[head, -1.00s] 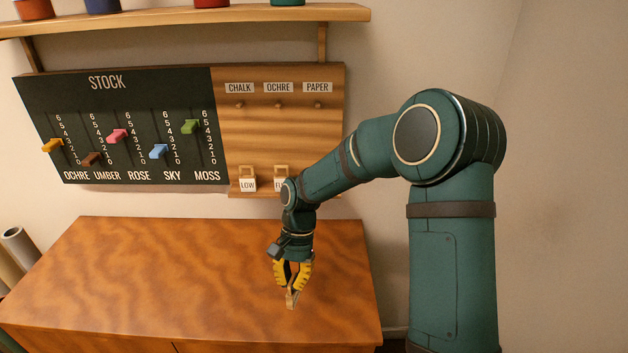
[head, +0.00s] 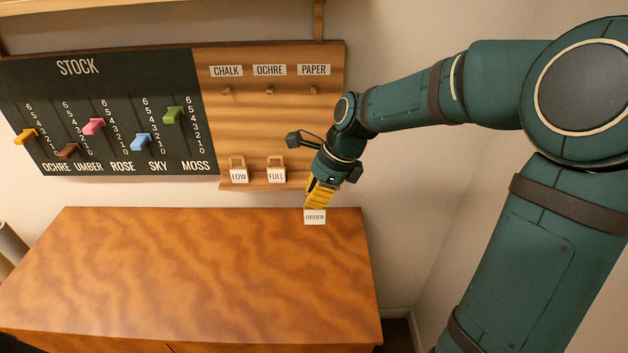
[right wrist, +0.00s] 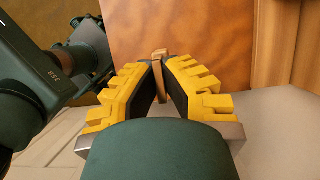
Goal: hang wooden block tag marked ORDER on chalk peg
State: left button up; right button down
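The wooden block tag marked ORDER (head: 315,217) hangs below my right gripper (head: 319,200), its white label facing the head camera. My right gripper is shut on the tag, holding it by its top in front of the board's lower right, near the table's back right corner. In the right wrist view the tag (right wrist: 160,62) shows edge-on between the yellow fingertips (right wrist: 160,70). The chalk peg (head: 227,91) is on the wooden panel under the CHALK label (head: 227,71), bare, up and left of the gripper. My left gripper is not in view.
An ochre peg (head: 270,91) and a paper peg (head: 313,90) sit right of the chalk peg, both bare. Tags LOW (head: 239,174) and FULL (head: 276,174) stand on the panel's lower ledge. The STOCK board (head: 100,115) with coloured sliders is at left. The table (head: 180,280) is clear.

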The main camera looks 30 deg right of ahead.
jog(key=w+d+f, duration=0.1)
jog(key=w+d, duration=0.2)
jog(key=w, duration=0.2)
jog(key=w+d+f+p, duration=0.1)
jog(key=w+d, duration=0.2)
jog(key=w, duration=0.2)
jog(key=w+d+f+p, duration=0.1)
jog(key=w+d, duration=0.2)
jog(key=w, duration=0.2)
jog(key=shift+w+d, duration=0.2)
jog(key=shift+d, duration=0.05)
jog(key=shift+f, duration=0.15)
jog(key=c, duration=1.6)
grip_release()
jog(key=shift+f, duration=0.1)
jog(key=o, duration=0.5)
jog(key=shift+c, duration=0.2)
